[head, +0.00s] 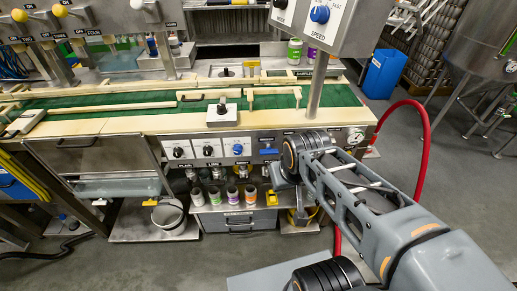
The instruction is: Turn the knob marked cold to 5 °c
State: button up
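A row of three knobs on white plates sits on the front panel of the machine. Two are black, the left knob (179,152) and the middle knob (208,151); the right knob (238,149) is blue. The lettering on and under these plates is too small to read surely, so I cannot tell which is marked cold or where its pointer stands. My arm reaches in from the lower right, and its wrist is in front of the panel, right of the blue knob and apart from it.
A hanging box with another blue knob (320,14), marked SPEED, is at the top on a post (318,88). Several small bottles (232,193) stand on a shelf below the panel. A red hose (424,150) loops at the right. A green conveyor (110,104) runs above the panel.

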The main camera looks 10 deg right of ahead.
aim_at(237, 148)
jog(key=u, duration=0.2)
jog(key=k, duration=0.4)
jog(key=u, duration=1.4)
